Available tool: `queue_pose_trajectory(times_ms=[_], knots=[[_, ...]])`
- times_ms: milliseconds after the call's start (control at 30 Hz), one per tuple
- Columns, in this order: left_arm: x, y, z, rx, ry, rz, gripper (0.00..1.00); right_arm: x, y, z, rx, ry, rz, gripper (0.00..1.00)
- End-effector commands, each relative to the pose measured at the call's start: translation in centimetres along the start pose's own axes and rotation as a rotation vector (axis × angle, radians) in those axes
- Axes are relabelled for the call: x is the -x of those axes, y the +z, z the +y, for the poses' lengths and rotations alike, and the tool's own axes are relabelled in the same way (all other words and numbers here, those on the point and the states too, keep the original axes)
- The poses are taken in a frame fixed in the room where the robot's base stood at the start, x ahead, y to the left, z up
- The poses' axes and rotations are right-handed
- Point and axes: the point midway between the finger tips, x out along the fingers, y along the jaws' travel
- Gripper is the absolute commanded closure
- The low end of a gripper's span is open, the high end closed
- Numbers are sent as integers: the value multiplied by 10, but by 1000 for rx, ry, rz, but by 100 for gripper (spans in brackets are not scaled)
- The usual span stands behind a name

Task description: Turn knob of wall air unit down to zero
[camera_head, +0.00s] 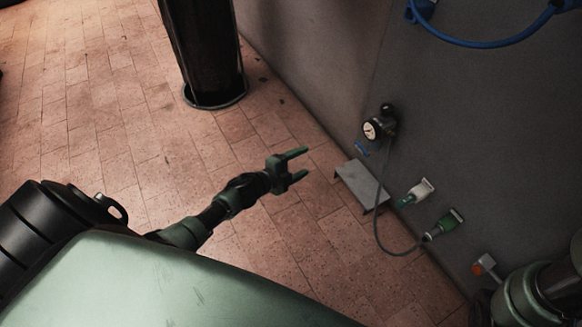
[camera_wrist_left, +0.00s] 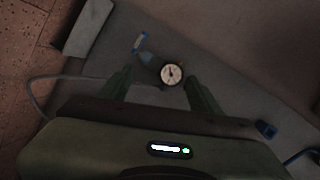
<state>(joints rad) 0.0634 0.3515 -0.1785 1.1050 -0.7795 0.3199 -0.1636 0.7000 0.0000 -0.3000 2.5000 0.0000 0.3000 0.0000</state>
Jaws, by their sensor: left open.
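The wall air unit (camera_head: 384,125) is mounted low on the grey wall, with a round white-faced gauge (camera_head: 371,130) and a black knob (camera_head: 387,109) above it. A small blue lever (camera_head: 361,148) sits below the gauge. My left gripper (camera_head: 304,163) is open and empty, to the left of the unit and apart from it. In the left wrist view the gauge (camera_wrist_left: 172,73) shows between the two fingers, with the blue lever (camera_wrist_left: 139,43) beyond them. The knob cannot be made out there. My right gripper is out of view.
A grey hose (camera_head: 378,220) hangs from the unit to a green fitting (camera_head: 443,223); a white and green fitting (camera_head: 415,193) is beside it. A grey metal ledge (camera_head: 362,184) juts from the wall. A dark column (camera_head: 205,50) stands behind. The tiled floor (camera_head: 110,110) is mostly clear.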

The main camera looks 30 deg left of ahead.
Motion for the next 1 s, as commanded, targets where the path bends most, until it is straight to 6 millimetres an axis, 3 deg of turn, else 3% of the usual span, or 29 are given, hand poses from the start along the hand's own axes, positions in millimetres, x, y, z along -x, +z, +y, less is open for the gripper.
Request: queue_pose_trajectory(times_ms=[300,833,933,1000], knots=[[10,4,15,72,28,-43,36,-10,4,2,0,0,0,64],[10,4,15,72,28,-44,36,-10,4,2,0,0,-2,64],[11,4,15,87,23,-59,36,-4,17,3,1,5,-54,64],[13,3,16,116,18,-88,36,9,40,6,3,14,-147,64]])
